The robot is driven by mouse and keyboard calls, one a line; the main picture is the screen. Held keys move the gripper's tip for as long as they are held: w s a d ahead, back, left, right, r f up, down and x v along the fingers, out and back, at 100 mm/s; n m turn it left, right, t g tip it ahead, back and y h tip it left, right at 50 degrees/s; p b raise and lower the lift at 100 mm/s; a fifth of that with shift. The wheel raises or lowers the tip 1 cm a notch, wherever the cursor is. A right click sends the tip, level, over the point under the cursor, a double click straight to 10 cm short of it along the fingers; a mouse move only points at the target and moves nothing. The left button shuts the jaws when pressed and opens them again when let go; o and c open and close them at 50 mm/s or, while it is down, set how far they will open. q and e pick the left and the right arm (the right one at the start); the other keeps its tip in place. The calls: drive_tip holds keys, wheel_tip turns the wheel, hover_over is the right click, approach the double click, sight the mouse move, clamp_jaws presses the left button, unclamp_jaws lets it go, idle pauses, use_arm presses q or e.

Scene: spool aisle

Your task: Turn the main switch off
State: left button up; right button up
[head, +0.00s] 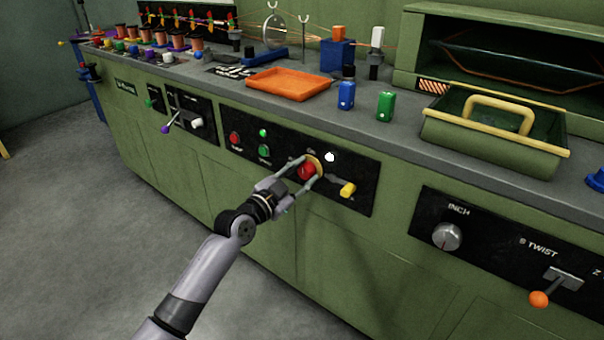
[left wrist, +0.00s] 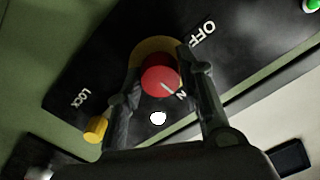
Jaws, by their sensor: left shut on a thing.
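The main switch is a round red knob (head: 306,172) on a yellow ring, set in a black panel (head: 364,190) on the green cabinet front. My left gripper (head: 308,174) reaches it from the front, with one finger on each side, and is shut on the knob. In the left wrist view the red knob (left wrist: 160,80) sits between the fingers. Its white pointer line points toward the partly hidden ON label; the OFF label lies apart from it. My right gripper is not in view.
A yellow lock lever (head: 348,189) and a lit white lamp (head: 329,157) are close beside the knob. Red (head: 234,139) and green (head: 264,150) buttons are to the left. The bench top above holds an orange tray (head: 290,84) and a green tote (head: 490,145). Open floor lies left.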

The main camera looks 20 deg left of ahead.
use_arm(q)
drive_tip(key=n+p, duration=0.1)
drive_tip(key=n, duration=0.2)
drive_tip(key=shift+r, duration=0.1)
drive_tip(key=n+p, duration=0.2)
drive_tip(key=n, duration=0.3)
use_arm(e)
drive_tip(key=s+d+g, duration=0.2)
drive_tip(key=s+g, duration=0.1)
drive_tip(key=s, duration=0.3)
use_arm(q)
drive_tip(key=n+p, duration=0.1)
drive_tip(key=n, duration=0.7)
drive_tip(key=shift+n+p, duration=0.3)
drive_tip(key=shift+n, duration=0.1)
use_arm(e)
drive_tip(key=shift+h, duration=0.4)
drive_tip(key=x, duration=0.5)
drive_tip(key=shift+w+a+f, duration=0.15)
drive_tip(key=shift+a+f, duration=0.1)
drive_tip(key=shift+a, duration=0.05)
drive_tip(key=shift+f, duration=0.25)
use_arm(q)
drive_tip(key=o, duration=1.2)
drive_tip(key=shift+c, duration=0.2)
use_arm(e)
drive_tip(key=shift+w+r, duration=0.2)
